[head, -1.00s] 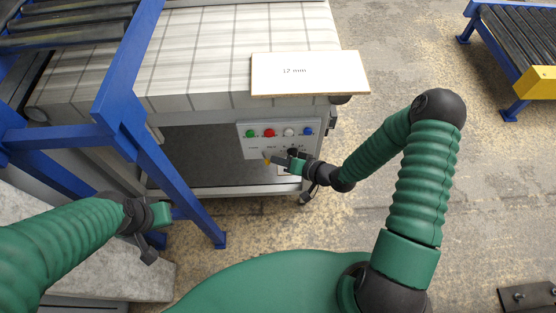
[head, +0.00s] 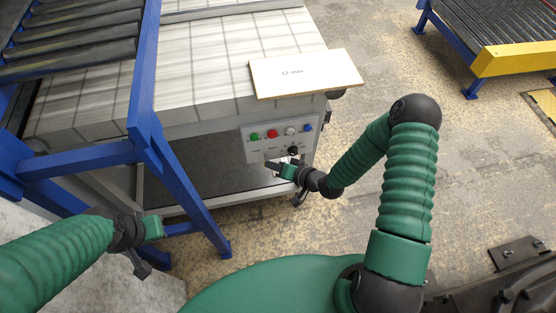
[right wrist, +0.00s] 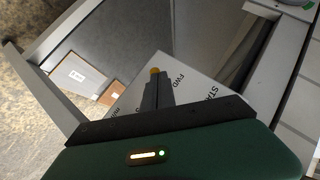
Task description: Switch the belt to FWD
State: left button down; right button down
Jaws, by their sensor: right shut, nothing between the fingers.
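The belt's control panel (head: 262,146) is on the end of the conveyor, with a row of green, red, white and blue buttons and a black knob (head: 293,150) below them. In the right wrist view, the panel (right wrist: 196,88) shows the word FWD right of my fingers. My right gripper (head: 269,166) is shut and empty at the panel's lower left; it also shows in the right wrist view (right wrist: 156,88). A small orange piece (right wrist: 154,71) shows at its fingertips; I cannot tell whether they touch it. My left gripper (head: 140,256) hangs at lower left, its jaw unclear.
A board marked 12 mm (head: 306,80) lies on the belt (head: 200,60), overhanging the right edge. A blue frame (head: 176,185) stands between my left arm and the panel. Another roller conveyor (head: 500,60) is at upper right.

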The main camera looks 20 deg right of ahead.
pick_arm(q)
jog(key=shift+d+r, duration=0.15)
jog(key=shift+d, duration=0.05)
pick_arm(e)
jog(key=shift+w+d, duration=0.45)
jog(key=shift+d, duration=0.15)
pick_arm(q)
jog(key=shift+d, duration=0.2)
pick_arm(e)
jog(key=shift+d, duration=0.15)
